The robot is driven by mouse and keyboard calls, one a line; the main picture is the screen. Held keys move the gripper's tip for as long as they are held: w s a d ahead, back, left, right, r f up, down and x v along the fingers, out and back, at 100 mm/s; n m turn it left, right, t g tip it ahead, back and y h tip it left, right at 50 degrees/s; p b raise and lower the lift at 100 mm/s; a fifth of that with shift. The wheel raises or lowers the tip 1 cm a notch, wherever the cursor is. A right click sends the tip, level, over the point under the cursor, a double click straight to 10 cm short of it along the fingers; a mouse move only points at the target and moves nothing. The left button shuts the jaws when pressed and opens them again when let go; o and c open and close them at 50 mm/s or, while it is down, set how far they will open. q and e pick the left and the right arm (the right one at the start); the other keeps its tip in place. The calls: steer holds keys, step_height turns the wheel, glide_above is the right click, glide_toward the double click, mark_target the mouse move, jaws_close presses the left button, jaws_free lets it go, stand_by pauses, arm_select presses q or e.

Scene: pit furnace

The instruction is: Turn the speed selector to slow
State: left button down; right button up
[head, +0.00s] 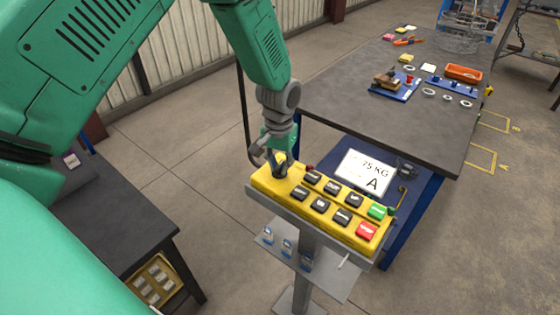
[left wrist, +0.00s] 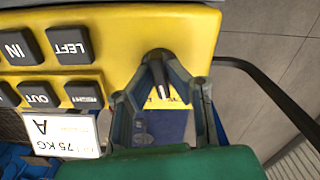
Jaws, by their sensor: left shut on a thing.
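The yellow control box (head: 262,180) stands on a grey post, with several black buttons, a green button and a red button on its face. The speed selector (left wrist: 161,86) is a dark knob with a pale pointer mark, at the box's end. My left gripper (head: 278,163) reaches down from above to that left end of the box in the head view, hiding most of the knob. In the left wrist view the gripper's fingers (left wrist: 160,68) close around the knob from both sides. The yellow face beside it carries small print that I cannot read. My right gripper is not in view.
A large grey workbench (head: 345,95) with a blue base stands behind the box, with a white "A" load sign (head: 366,172) below its top. A dark table (head: 110,215) stands at left. A black bent rail (left wrist: 265,85) runs close to the box's end.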

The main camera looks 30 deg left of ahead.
mark_target(280, 165)
arm_select(q)
steer(key=shift+w+r+n+p, duration=0.1)
steer(key=shift+n+p, duration=0.15)
steer(key=shift+n, duration=0.6)
steer(key=shift+w+r+n+p, duration=0.1)
steer(key=shift+n+p, duration=0.15)
steer(key=shift+n, duration=0.6)
steer(key=c, duration=1.6)
jaws_free()
steer(key=shift+f, duration=0.15)
steer(key=shift+s, duration=0.1)
steer(key=shift+r, duration=0.4)
step_height(280, 165, up, 11)
steer(key=shift+r, duration=0.1)
